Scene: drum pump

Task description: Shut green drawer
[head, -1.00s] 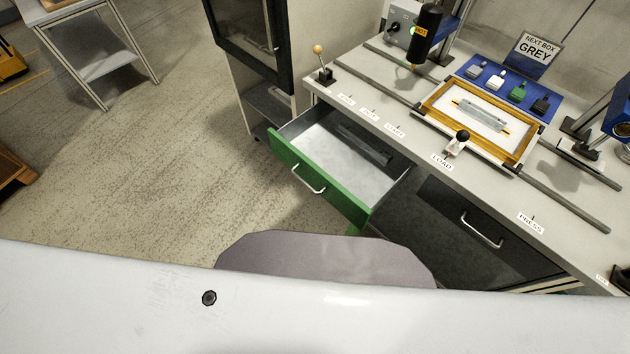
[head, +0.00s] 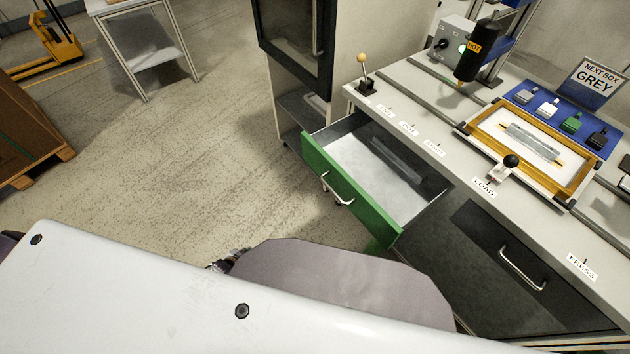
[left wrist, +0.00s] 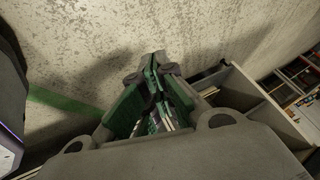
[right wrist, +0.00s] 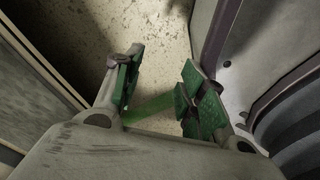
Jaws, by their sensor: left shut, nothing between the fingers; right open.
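The green drawer (head: 345,193) stands pulled out of the bench in the head view, its handle (head: 338,192) facing the open floor. Inside is a pale bottom with a dark grey bar lying along the back. My left gripper (head: 222,262) shows only as a small dark part at the edge of my grey arm link, left of and apart from the drawer front. In the left wrist view its green-padded fingers (left wrist: 158,82) are shut and empty. My right gripper (right wrist: 158,85) is open and empty in the right wrist view; it is hidden in the head view.
A dark closed drawer (head: 522,268) is right of the green one. The bench top holds a ball-topped lever (head: 363,70), a yellow frame (head: 480,117) and a blue board with blocks. A dark-doored cabinet stands behind. Floor left of the drawer is clear.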

